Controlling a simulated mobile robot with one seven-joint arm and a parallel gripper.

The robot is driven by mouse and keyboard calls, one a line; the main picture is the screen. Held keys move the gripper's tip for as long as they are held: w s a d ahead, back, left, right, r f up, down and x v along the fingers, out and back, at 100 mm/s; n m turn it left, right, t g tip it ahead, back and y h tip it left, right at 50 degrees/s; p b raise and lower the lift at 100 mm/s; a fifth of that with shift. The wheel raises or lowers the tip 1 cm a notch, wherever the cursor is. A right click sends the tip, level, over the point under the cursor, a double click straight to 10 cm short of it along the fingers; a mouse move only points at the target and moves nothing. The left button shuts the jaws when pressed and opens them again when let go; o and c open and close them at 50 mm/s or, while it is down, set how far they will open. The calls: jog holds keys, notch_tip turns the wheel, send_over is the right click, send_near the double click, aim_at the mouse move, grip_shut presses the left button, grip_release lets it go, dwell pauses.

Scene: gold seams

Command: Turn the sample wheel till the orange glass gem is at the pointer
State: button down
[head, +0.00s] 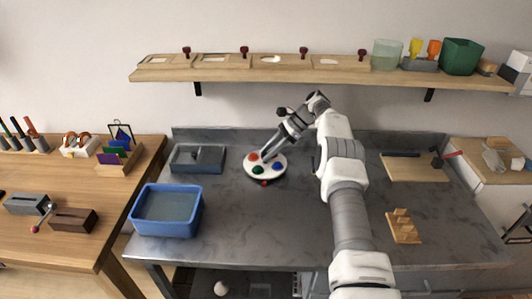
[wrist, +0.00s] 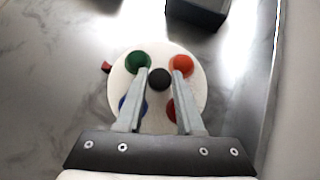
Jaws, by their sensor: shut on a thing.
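The sample wheel (head: 249,171) is a white disc on the grey bench with coloured gems around a black centre knob (wrist: 159,79). The orange gem (wrist: 181,65) sits at the upper right in the wrist view and at the back left in the head view (head: 253,156). The green gem (wrist: 138,61) is closest to the red pointer (wrist: 106,67), which is at the wheel's front edge in the head view (head: 264,183). A blue gem (wrist: 130,105) and a red gem (wrist: 172,108) are partly behind the fingers. My gripper (wrist: 160,76) is shut on the knob.
A dark grey box (head: 198,158) stands left of the wheel, and a blue tub (head: 166,210) is at the bench's front left. A shelf (head: 330,77) runs above the back. The bench in front of the wheel is clear.

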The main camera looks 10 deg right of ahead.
dwell(0.4)
jog(key=c, duration=0.5)
grip_release()
